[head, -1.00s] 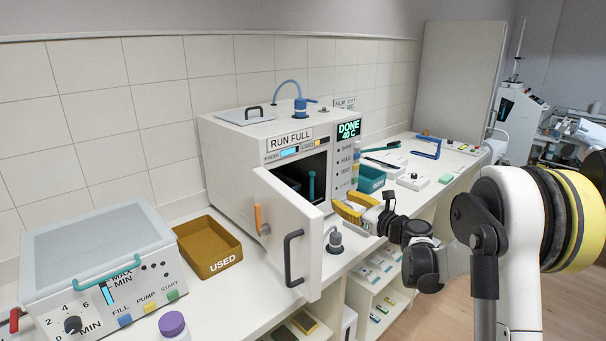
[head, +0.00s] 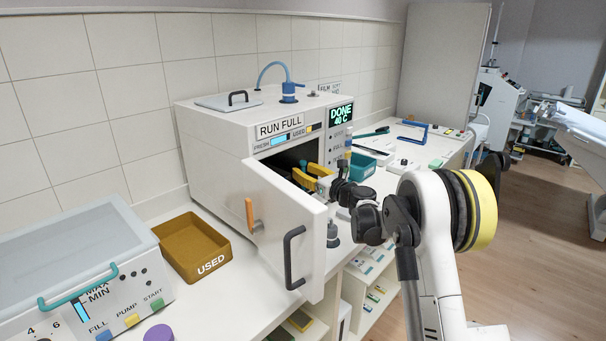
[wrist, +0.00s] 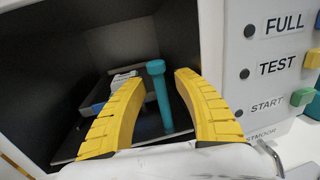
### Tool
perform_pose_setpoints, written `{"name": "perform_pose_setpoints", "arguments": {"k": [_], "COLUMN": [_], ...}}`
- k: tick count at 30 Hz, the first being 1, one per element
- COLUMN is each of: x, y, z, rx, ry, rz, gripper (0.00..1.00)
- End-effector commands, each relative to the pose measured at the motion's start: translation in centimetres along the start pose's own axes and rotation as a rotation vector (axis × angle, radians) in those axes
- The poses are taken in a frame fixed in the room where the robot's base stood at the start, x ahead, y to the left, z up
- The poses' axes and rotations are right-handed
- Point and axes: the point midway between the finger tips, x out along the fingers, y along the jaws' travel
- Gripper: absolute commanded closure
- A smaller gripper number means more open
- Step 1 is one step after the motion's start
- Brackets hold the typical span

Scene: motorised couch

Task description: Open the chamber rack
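The chamber is a white cabinet (head: 215,140) with a screen reading DONE 40 C. Its door (head: 285,232) stands swung open toward the front. In the wrist view the dark chamber interior (wrist: 130,45) holds a rack (wrist: 95,98) with a teal upright post or handle (wrist: 158,90). Something pale and grey sits on the rack's left part, partly hidden by a finger. My gripper (head: 313,174) is at the chamber opening, behind the door. In the wrist view its yellow fingers (wrist: 150,98) are spread apart, with the teal post showing between them, beyond the tips. I see no contact.
The open door with its black handle (head: 291,258) stands close to the left of my gripper. A brown USED tray (head: 190,250) and a control box (head: 80,275) are on the counter to the left. Buttons (wrist: 301,97) line the chamber's right side.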

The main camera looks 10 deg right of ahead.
Motion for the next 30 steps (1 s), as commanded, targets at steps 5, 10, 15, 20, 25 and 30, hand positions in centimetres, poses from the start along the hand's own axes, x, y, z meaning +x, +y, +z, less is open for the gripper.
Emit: {"name": "perform_pose_setpoints", "arguments": {"k": [5,10,15,20,25,30], "x": [0.5,0.5,0.5,0.4,-0.3,-2.8], "y": [0.0,0.0,0.0,0.0,-0.2,-0.6], "z": [0.0,0.0,0.0,0.0,0.0,0.0], "rx": [0.000,0.000,0.000,0.000,-0.001,-0.001], "ry": [0.000,0.000,0.000,0.000,0.000,0.000], "rz": [0.000,0.000,0.000,0.000,-0.001,-0.002], "gripper": [0.64,0.64,1.00,1.00,1.00,1.00]}}
